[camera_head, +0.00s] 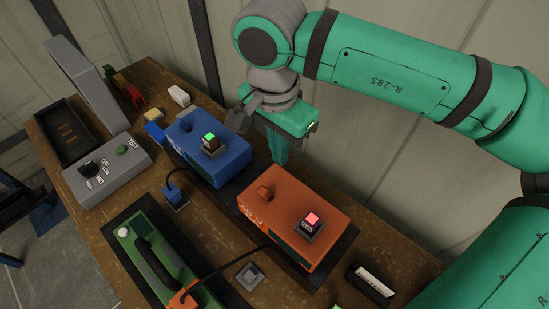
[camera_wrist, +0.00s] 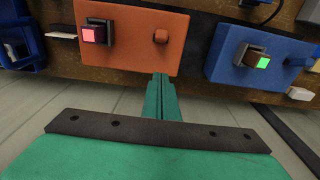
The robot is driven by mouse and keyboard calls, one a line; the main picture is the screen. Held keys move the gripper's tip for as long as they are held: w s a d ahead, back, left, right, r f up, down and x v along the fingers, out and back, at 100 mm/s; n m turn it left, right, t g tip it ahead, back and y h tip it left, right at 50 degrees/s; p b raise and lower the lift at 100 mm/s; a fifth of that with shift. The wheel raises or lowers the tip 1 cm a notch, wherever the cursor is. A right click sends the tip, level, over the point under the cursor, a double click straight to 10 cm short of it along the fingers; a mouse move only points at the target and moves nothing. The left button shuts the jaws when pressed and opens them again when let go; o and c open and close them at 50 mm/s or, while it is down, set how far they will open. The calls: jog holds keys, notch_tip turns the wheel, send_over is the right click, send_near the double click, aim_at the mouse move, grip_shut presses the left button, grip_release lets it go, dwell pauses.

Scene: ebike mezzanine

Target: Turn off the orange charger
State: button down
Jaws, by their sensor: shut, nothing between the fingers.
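The orange charger (camera_head: 298,205) sits on a dark mat at the right of the bench, with a rocker switch (camera_head: 310,225) lit red on its top and a small orange knob (camera_head: 264,192) beside it. It also shows in the wrist view (camera_wrist: 130,45), with the red-lit switch (camera_wrist: 94,34) left of the knob (camera_wrist: 160,36). My gripper (camera_head: 278,158) is shut and empty, pointing down at the rear edge of the orange charger, near the gap to the blue charger. In the wrist view its fingertips (camera_wrist: 160,78) appear at the charger's edge; I cannot tell if they touch.
The blue charger (camera_head: 222,155) with a green-lit switch (camera_head: 211,144) stands left of my gripper. A green battery with a black handle (camera_head: 150,255) lies in front, cabled to the orange charger. A grey control box (camera_head: 107,172) and black tray (camera_head: 68,135) stand left. A wall rises behind the bench.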

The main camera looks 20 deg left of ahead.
jog(key=s+a+r, duration=0.2)
jog(key=s+r, duration=0.3)
jog(key=r, duration=0.2)
jog(key=shift+s, duration=0.4)
jog(key=shift+w, duration=0.1)
